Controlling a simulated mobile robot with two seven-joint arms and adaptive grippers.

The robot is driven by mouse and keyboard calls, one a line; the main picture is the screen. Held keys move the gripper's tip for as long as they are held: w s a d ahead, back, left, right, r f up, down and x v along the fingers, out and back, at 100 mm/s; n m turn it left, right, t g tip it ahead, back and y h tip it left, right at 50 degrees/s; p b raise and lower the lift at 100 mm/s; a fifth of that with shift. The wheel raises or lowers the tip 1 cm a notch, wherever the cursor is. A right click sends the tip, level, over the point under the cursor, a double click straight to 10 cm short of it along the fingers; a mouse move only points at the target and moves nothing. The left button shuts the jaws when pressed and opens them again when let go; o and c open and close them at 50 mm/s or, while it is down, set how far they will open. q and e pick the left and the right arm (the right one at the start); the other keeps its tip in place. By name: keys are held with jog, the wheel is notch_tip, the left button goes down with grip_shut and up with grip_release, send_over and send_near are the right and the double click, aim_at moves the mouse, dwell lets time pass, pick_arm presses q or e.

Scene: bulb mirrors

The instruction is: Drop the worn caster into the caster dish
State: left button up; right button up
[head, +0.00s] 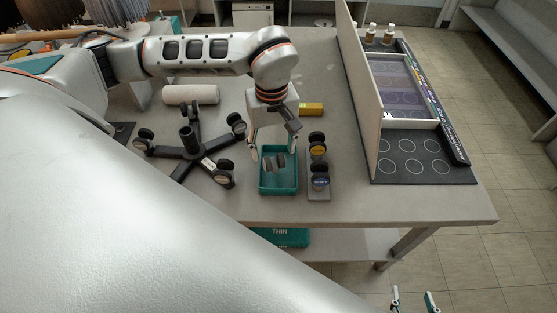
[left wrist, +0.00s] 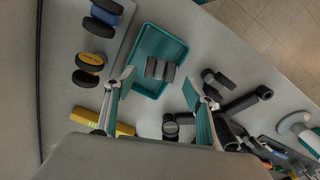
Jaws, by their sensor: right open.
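The worn caster (head: 275,162), with dark twin wheels, is inside the teal caster dish (head: 278,189). The left wrist view also shows the caster (left wrist: 160,69) within the dish (left wrist: 177,41), just past my fingertips. I cannot tell whether it rests on the dish floor. My left gripper (head: 272,150) is above the dish, pointing down. Its fingers (left wrist: 157,79) are spread wide, with clear gaps between them and the caster. My right gripper (head: 413,298) is open and empty at the bottom edge of the head view, in front of the table.
A grey stand right of the dish holds a yellow-hubbed caster (head: 318,150) and a blue-hubbed one (head: 320,182). A dark chair base (head: 190,152) with casters lies left. A yellow box (head: 311,109) is behind. A tall divider (head: 362,100) stands right.

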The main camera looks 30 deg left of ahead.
pick_arm(q)
notch_tip(320, 180, up, 12)
dwell(0.7)
dwell(0.4)
